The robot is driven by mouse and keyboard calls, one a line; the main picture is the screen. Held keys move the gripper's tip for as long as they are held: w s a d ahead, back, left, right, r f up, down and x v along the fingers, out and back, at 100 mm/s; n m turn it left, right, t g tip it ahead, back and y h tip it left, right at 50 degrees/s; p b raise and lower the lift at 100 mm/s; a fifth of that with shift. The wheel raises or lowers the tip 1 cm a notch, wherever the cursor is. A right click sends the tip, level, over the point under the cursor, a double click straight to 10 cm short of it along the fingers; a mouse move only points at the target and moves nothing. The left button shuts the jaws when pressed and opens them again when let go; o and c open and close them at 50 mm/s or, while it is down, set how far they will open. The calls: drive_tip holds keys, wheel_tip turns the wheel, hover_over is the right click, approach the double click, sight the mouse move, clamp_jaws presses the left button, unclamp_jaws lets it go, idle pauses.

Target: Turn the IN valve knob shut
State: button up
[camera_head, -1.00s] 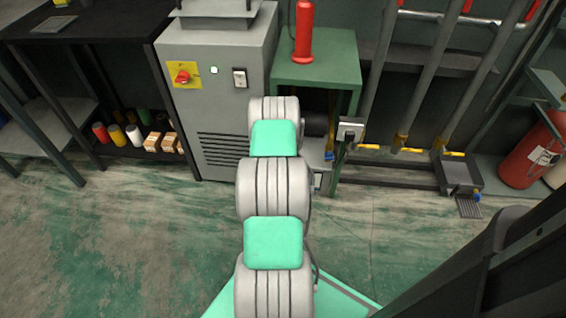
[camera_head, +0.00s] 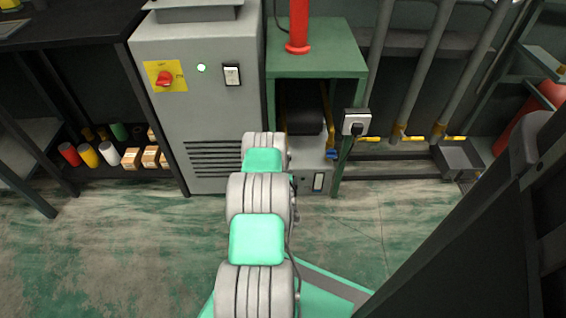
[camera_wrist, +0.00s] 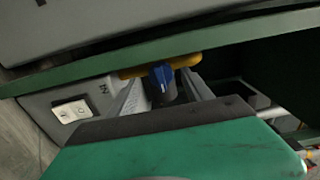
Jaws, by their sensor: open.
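The blue valve knob (camera_wrist: 162,76) shows in the wrist view in front of a yellow bar and a grey housing. I cannot tell whether either finger touches the knob. In the head view a small blue part (camera_head: 332,154) shows on the grey unit under the green bench. My gripper is hidden there behind my arm.
The green bench (camera_head: 318,62) stands over the grey unit, and its edge crosses close above the knob in the wrist view. A white switch (camera_wrist: 70,110) is on the housing. A grey cabinet (camera_head: 205,120) stands to the left, and a socket box (camera_head: 355,122) to the right.

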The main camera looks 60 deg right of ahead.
drive_tip(key=shift+w+d, duration=0.35)
drive_tip(key=shift+d, duration=0.3)
clamp_jaws()
